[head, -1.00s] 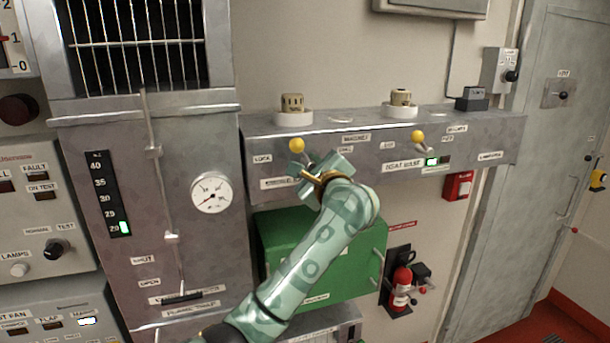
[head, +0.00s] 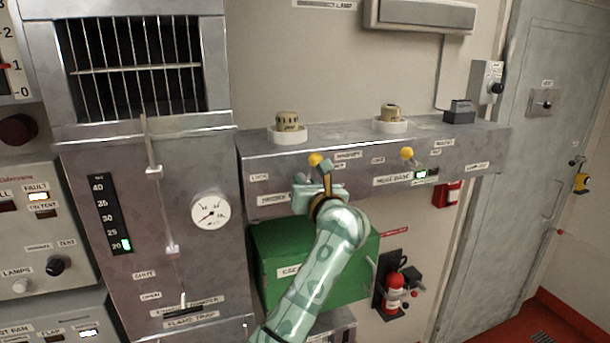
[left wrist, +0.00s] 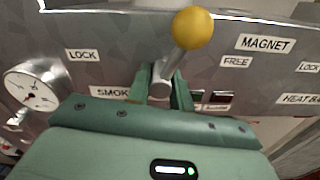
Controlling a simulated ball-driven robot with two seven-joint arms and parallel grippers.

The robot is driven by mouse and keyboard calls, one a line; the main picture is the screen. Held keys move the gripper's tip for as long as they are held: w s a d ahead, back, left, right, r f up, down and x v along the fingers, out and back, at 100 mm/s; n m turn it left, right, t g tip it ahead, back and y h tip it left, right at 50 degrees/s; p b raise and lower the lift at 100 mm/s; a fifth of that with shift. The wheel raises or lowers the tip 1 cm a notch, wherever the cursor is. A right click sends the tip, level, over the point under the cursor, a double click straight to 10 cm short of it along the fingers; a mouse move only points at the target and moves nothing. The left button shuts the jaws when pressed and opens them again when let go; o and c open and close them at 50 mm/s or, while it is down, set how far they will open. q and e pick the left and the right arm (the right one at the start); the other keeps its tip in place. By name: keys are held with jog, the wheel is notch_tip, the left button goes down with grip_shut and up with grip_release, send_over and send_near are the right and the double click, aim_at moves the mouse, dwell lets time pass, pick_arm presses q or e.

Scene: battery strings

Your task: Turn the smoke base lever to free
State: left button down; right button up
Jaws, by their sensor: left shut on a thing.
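The smoke base lever, with a yellow knob (head: 314,159), is on the front of the grey metal ledge (head: 465,150). In the left wrist view its knob (left wrist: 193,28) stands above the fingers, and the shaft tilts up and right, between the LOCK label (left wrist: 82,55) and the FREE label (left wrist: 236,62). My left gripper (head: 316,182) is shut on the lever shaft below the knob; its two fingers (left wrist: 161,88) are on either side of the shaft. The SMOKE label is partly hidden behind the gripper. My right gripper is not in view.
A second yellow-knobbed lever (head: 407,153) is to the right, above the heat base label. Two cream detectors (head: 287,122) (head: 391,114) sit in white bases on the ledge. A green box (head: 275,240) is below; a fire extinguisher (head: 397,290) hangs right of it.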

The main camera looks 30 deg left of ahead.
pick_arm(q)
jog(key=shift+m+p, duration=2)
jog(key=shift+m, duration=0.4)
jog(key=c, duration=1.3)
grip_release()
jog(key=shift+o, duration=0.2)
jog(key=shift+d, duration=0.15)
